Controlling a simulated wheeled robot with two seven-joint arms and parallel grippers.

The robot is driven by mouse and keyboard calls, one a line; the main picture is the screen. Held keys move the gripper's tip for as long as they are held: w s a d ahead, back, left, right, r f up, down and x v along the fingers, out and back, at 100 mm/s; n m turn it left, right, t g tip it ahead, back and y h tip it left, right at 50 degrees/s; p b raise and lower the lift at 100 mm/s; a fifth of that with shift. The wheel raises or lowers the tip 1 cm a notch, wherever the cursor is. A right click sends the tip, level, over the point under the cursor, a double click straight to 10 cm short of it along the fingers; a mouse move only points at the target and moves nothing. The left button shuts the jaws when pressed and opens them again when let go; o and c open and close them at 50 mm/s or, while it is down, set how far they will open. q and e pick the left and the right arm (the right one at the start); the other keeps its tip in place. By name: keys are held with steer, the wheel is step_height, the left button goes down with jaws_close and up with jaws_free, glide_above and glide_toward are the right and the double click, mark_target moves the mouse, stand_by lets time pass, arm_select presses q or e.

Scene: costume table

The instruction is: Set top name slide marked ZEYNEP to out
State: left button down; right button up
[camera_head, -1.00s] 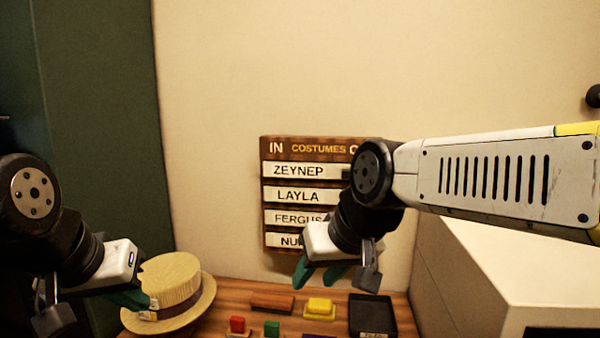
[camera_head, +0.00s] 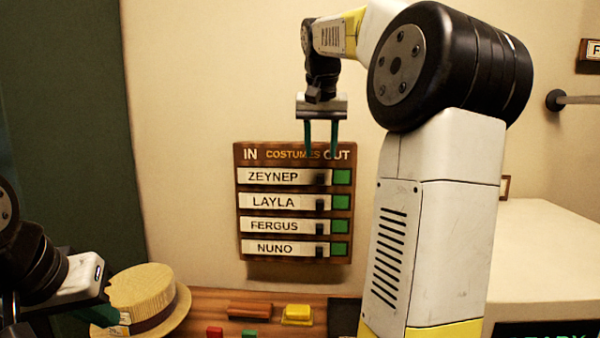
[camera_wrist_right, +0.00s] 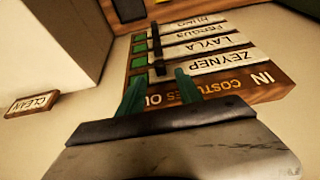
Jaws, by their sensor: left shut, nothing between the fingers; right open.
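The ZEYNEP slide (camera_head: 273,176) is the top white name strip on a brown board (camera_head: 237,215) on the wall. It sits toward the IN side, with its black knob (camera_head: 323,177) at its right end and a green square (camera_head: 342,176) showing under OUT. My right gripper (camera_head: 321,150) is open and empty, fingers pointing down over the board's top edge, above the knob. In the right wrist view the fingers (camera_wrist_right: 161,88) straddle the knob's direction; contact cannot be told. My left gripper (camera_head: 97,313) is shut and empty by the straw hat, its tips partly hidden.
The LAYLA, FERGUS and NUNO slides (camera_head: 275,202) below also sit left with green showing. A straw hat (camera_head: 150,291), a yellow block (camera_head: 297,313) and other small blocks lie on the table. A white box (camera_head: 540,240) stands right.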

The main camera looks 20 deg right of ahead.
mark_target(321, 175)
steer(key=x, duration=0.7)
steer(key=shift+w+d+f, duration=0.1)
steer(key=shift+w+f, duration=0.15)
jaws_close()
stand_by(1.2)
